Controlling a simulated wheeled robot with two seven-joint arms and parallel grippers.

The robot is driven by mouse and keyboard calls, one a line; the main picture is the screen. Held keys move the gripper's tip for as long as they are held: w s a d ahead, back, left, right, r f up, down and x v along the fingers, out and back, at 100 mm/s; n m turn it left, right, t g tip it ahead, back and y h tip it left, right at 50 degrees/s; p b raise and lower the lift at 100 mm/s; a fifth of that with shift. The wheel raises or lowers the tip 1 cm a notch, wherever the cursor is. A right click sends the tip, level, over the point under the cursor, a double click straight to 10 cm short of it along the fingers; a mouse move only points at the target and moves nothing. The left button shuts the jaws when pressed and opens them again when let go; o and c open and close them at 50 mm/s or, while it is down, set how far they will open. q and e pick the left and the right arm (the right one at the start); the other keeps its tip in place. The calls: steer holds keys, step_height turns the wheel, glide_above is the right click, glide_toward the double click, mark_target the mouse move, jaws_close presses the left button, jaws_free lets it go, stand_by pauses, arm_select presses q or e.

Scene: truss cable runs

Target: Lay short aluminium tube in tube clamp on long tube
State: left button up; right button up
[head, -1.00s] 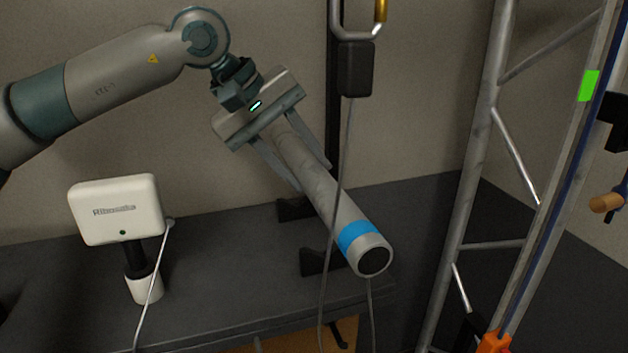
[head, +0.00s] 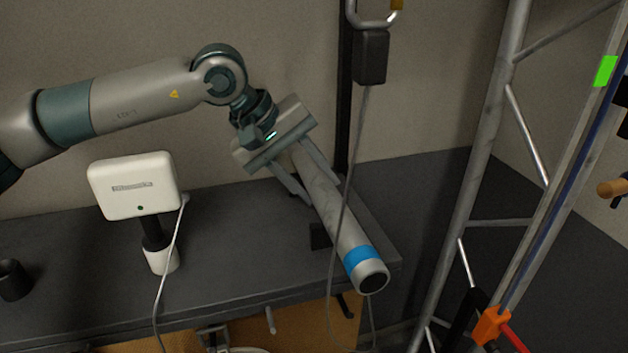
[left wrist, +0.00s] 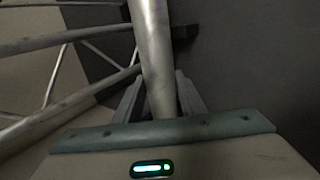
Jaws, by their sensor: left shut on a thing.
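The short aluminium tube (head: 335,212) is grey with a blue band near its open end, which points down and to the right. My left gripper (head: 306,187) is shut on the tube near its upper end, over the dark bench. The tube also shows between the fingers in the left wrist view (left wrist: 156,70). I cannot tell whether the tube touches the bench. At the right stands a metal truss (head: 478,150) with a dark blue cable along it. An orange clamp-like part (head: 491,325) sits low on the truss. I cannot make out the tube clamp for certain. My right gripper is not in view.
A white box on a stand (head: 134,186) with a cable is on the dark bench (head: 240,255). A dark cup (head: 13,280) stands at the left. A dark box (head: 371,57) hangs with its cable passing in front of the tube.

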arm_select(q)
steer(key=shift+f, duration=0.4)
steer(key=shift+f+b, duration=0.2)
steer(key=shift+b, duration=0.15)
steer(key=o, duration=1.3)
